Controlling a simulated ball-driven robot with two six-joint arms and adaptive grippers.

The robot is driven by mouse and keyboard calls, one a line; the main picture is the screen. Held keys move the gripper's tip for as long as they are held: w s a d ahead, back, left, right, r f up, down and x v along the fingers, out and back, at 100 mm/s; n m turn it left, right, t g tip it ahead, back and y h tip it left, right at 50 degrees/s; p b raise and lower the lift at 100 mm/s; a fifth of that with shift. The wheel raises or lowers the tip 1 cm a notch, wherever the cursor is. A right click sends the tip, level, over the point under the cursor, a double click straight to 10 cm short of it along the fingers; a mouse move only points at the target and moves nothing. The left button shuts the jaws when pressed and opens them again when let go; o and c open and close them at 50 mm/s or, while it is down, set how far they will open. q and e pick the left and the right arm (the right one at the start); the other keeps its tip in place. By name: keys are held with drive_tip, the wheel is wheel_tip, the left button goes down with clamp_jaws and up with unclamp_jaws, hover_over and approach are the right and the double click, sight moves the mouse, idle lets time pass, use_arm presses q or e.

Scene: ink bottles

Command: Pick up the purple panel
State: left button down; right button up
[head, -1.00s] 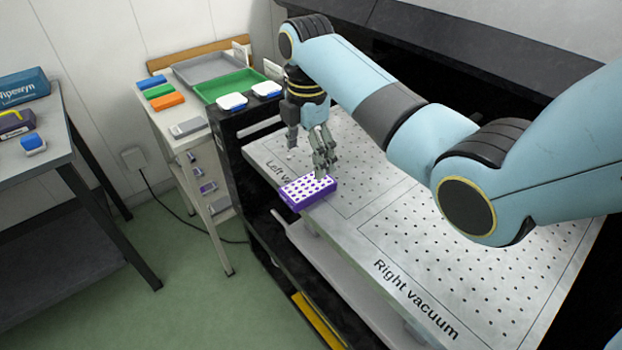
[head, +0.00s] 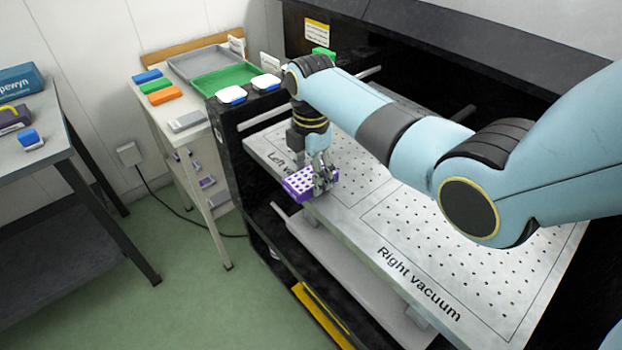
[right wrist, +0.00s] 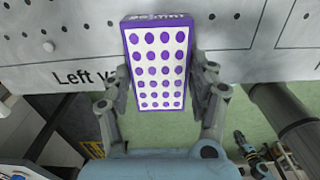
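The purple panel (head: 296,186), a purple block with a white top and rows of purple dots, lies at the front edge of the grey vacuum table, by the "Left vacuum" lettering. It shows large in the right wrist view (right wrist: 160,68). My right gripper (head: 322,182) is down at the panel. In the right wrist view its fingers (right wrist: 162,80) stand on both long sides, very close to or touching it; I cannot tell whether they grip. What looks like my left gripper (right wrist: 245,145) is small at the lower right of the right wrist view, its fingers unclear.
The perforated table (head: 440,225) is bare to the right. White-and-blue boxes (head: 231,95) stand on the black housing to the left. A side bench holds a green tray (head: 228,82), a grey tray (head: 200,62) and coloured blocks. A dark-framed table (head: 45,152) stands far left.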

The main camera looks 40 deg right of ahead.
drive_tip(key=c, duration=0.7)
